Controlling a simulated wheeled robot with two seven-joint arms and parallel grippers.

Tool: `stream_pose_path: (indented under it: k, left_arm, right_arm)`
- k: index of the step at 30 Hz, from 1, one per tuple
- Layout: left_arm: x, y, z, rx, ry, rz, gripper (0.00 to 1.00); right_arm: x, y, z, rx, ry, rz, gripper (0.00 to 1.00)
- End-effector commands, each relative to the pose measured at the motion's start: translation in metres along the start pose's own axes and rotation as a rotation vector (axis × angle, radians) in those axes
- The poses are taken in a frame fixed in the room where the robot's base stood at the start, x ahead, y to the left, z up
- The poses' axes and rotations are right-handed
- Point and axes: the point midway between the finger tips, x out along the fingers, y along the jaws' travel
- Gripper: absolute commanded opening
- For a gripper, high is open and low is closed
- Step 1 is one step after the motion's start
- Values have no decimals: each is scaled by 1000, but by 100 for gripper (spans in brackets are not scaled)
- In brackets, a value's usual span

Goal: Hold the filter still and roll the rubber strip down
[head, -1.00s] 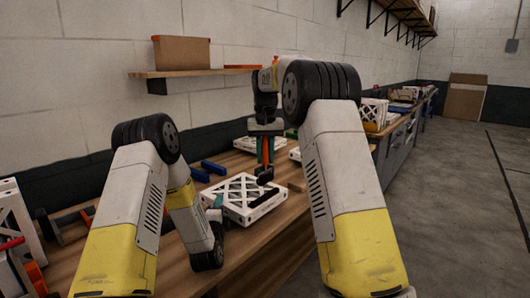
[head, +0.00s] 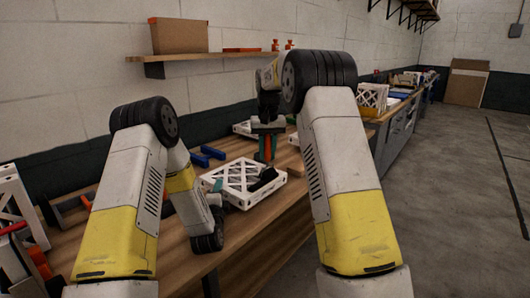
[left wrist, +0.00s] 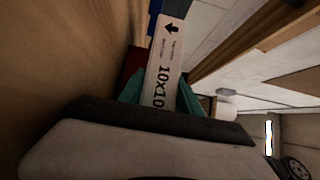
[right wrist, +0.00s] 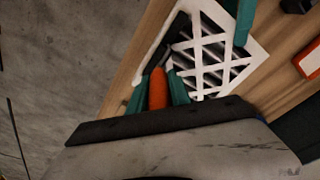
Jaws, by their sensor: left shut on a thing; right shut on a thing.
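The filter (head: 240,190), a flat white frame with a lattice face, lies on the workbench in the head view. My left gripper (head: 217,187) is shut on its left edge; the left wrist view shows the frame side printed "10x10" (left wrist: 163,85) between teal fingers. My right gripper (head: 267,137) is shut on an orange handle (right wrist: 157,88) with a black roller head (head: 267,174) at its lower end. The roller is low at the filter's right part. Dark material beside it appears to be the rubber strip (head: 256,186); I cannot clearly separate the two or confirm contact.
Two blue blocks (head: 206,157) lie behind the filter on the workbench (head: 262,222). More white filters stand at the far left (head: 22,208) and lie behind my right gripper. A shelf (head: 205,55) with a cardboard box (head: 179,36) hangs above. The bench front is clear.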

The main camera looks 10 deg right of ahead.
Motion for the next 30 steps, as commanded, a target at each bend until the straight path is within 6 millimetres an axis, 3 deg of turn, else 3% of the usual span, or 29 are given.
stream_pose_path:
  k: [16, 30]
  left_arm:
    - [0, 0, 0, 0, 0, 0, 0]
    - [0, 0, 0, 0, 0, 0, 0]
  right_arm:
    - [4, 26, -23, 3, -1, 2, 0]
    - [1, 2, -2, -2, -3, 0, 0]
